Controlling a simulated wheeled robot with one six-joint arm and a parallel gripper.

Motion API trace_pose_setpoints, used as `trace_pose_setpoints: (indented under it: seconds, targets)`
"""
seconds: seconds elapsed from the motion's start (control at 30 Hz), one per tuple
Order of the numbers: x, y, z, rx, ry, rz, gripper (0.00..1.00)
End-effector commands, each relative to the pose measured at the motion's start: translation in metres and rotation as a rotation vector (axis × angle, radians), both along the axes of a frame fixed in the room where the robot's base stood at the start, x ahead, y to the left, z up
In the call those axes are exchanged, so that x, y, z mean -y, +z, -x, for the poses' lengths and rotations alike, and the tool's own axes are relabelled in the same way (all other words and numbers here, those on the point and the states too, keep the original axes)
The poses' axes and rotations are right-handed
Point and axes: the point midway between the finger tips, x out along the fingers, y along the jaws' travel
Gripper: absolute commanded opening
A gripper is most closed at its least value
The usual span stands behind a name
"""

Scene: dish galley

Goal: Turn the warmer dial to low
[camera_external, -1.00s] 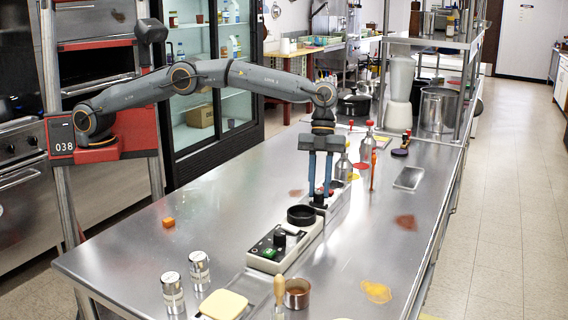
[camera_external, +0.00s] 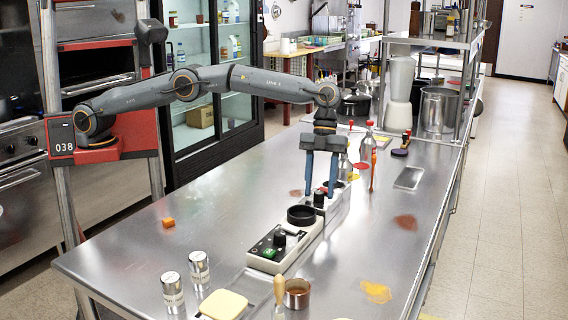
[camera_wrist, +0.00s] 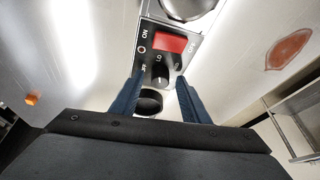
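Two control units stand in line on the steel counter. The rear one has a black dial (camera_external: 319,199), which also shows in the wrist view (camera_wrist: 160,74), beside a red switch (camera_wrist: 170,42) and printed markings too small to read surely. My gripper (camera_external: 320,192) points down over this dial. Its two blue fingers are apart, one on each side of the dial in the wrist view; contact cannot be told. The nearer unit (camera_external: 262,263) has a black dial (camera_external: 279,239), a green switch (camera_external: 270,253) and a black ring (camera_external: 301,214). Which unit is the warmer is unclear.
Red-topped bottles (camera_external: 369,139) and an orange upright item (camera_external: 373,170) stand right of my gripper. Two cans (camera_external: 199,267), a copper-coloured pot (camera_external: 297,294) and a yellow block (camera_external: 223,304) are at the front. An orange cube (camera_external: 168,222) lies left; the counter around it is clear.

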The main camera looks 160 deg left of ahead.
Motion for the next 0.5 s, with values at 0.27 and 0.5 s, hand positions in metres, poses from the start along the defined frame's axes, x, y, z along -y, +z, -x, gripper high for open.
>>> trace_pose_setpoints:
  seconds: [0.27,0.5]
  targets:
    - [-0.003,0.008,0.003,0.001,0.001,-0.001,0.42]
    - [-0.011,0.044,0.016,0.002,0.001,-0.004,0.42]
